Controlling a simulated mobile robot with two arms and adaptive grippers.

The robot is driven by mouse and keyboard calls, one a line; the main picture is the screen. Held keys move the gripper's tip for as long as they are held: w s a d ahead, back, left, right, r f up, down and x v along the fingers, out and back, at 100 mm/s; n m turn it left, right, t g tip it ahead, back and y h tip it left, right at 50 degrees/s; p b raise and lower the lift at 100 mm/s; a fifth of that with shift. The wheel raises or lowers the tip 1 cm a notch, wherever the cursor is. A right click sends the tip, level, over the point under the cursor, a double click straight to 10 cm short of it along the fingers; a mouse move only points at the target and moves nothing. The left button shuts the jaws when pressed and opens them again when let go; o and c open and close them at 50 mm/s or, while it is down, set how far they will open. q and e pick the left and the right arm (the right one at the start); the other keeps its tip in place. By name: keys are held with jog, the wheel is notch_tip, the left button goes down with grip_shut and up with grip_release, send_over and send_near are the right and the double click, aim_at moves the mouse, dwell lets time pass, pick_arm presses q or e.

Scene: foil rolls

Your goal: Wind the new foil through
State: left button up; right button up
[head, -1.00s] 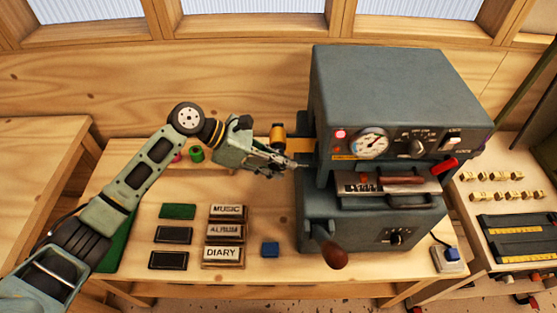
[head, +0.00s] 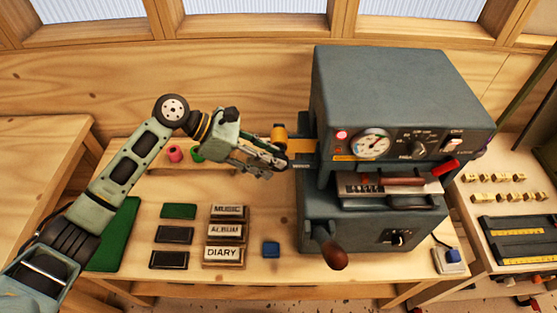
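The gold foil roll (head: 279,134) sits at the left side of the grey stamping machine (head: 400,95). A flat gold strip (head: 302,146) runs from beside the roll to the machine's side. My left gripper (head: 280,163) is just in front of and below the roll and strip, with its fingertips toward the machine. I cannot make out whether its fingers are apart or hold anything. My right gripper is not in view.
The machine has a lit red lamp (head: 342,134), a dial (head: 371,143) and a brown-knobbed crank (head: 333,255) jutting forward. Brass pieces (head: 497,178) lie at right.

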pick_arm(q)
jog(key=v, duration=0.8)
jog(key=shift+a, duration=0.2)
jog(key=shift+o, duration=0.5)
